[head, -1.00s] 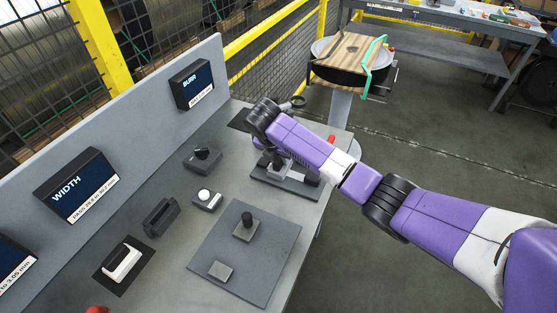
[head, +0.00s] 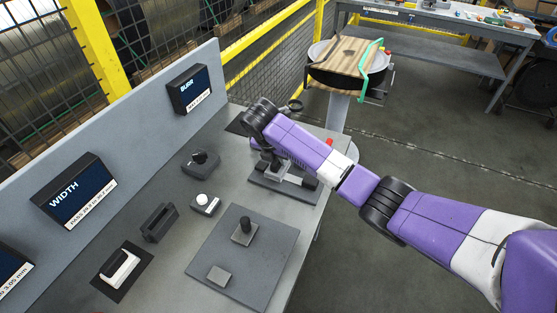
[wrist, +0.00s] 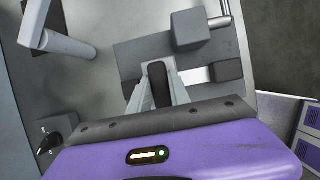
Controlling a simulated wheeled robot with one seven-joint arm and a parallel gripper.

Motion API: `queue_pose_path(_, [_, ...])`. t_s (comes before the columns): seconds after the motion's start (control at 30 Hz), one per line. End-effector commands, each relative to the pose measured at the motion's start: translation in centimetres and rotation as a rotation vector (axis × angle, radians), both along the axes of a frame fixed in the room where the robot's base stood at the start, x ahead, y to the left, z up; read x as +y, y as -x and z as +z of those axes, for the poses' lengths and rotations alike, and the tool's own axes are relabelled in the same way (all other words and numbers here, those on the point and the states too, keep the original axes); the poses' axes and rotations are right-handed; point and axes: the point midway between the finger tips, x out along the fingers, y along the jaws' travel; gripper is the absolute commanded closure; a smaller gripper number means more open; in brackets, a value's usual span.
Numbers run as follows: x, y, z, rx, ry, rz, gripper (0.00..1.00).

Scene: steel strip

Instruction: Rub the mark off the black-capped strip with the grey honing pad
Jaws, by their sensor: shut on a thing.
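My gripper (wrist: 157,90) is shut on a narrow black piece (wrist: 158,78) that stands between its fingers. I cannot tell whether this piece is the strip's black cap or a handle. In the head view my gripper is low over the dark grey fixture (head: 283,187) at the bench's right side, and its fingers are largely hidden. The fixture also shows in the wrist view (wrist: 130,58), with grey blocks and a light bar. A small grey block (head: 219,275) and a grey block with a black knob (head: 244,231) lie on a dark mat. I cannot tell which is the honing pad. No mark is visible.
The dark mat (head: 265,270) lies at the bench front. Left of it are a black slotted holder (head: 160,222), a white-and-black piece (head: 120,266) and a white-buttoned box (head: 205,203). WIDTH (head: 75,192) and BURR (head: 190,90) displays stand along the back panel.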

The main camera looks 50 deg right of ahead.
Motion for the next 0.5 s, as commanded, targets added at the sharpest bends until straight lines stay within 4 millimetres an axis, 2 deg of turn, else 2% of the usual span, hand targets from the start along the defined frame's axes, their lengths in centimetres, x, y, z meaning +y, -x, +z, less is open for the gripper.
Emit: queue_pose_path(0.5, [-0.1,-0.1,3.9,-0.003,0.001,0.000,1.00])
